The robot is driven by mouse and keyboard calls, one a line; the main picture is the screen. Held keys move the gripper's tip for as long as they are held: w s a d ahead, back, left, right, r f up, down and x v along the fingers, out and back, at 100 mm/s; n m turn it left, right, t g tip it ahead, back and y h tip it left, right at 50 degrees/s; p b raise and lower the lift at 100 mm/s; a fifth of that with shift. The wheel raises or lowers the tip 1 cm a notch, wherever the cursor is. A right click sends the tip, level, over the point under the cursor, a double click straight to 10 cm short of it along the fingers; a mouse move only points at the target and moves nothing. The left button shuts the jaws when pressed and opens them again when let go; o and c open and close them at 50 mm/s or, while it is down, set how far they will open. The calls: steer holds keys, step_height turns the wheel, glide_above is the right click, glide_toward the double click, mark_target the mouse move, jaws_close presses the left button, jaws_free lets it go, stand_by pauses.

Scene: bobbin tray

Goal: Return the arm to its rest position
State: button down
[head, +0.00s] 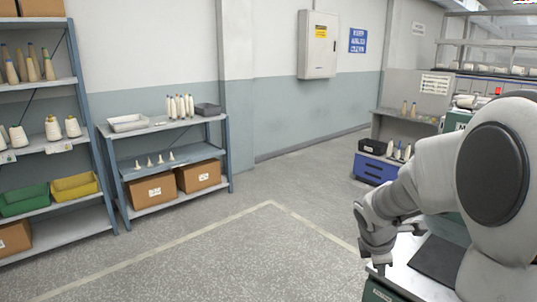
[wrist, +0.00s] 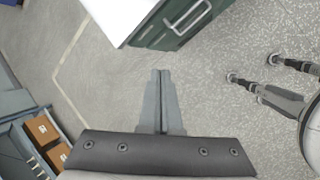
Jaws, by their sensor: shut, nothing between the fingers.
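My arm comes in from the right of the head view, bent, with its wrist hanging down. My gripper (head: 378,265) points downward at the near left edge of the white-topped bench. In the wrist view my gripper (wrist: 160,72) has its two grey fingers together with nothing between them. Below the fingers only speckled floor shows, and nothing touches them.
The white-topped green bench (head: 398,280) carries a dark mat (head: 440,258). Its green drawer side (wrist: 175,28) is close beyond the fingertips in the wrist view. Shelves with cones (head: 85,150) stand left, a blue drawer unit (head: 375,170) behind. The middle floor is clear.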

steer(key=s+a+r+m+y, duration=0.1)
steer(key=s+a+r+m, duration=0.3)
steer(key=s, duration=0.3)
steer(key=s+a+r+m+t+y+p, duration=0.1)
steer(key=s+a+r+m, duration=0.3)
steer(key=s+m, duration=0.3)
steer(key=s+a+r+m+t+y, duration=0.1)
steer(key=s+a+r+m, duration=0.3)
steer(key=s, duration=0.4)
steer(key=shift+s+r+m+y+p, duration=0.15)
steer(key=shift+r+m+y+p, duration=0.2)
steer(key=shift+r+m, duration=0.3)
steer(key=shift+a, duration=0.1)
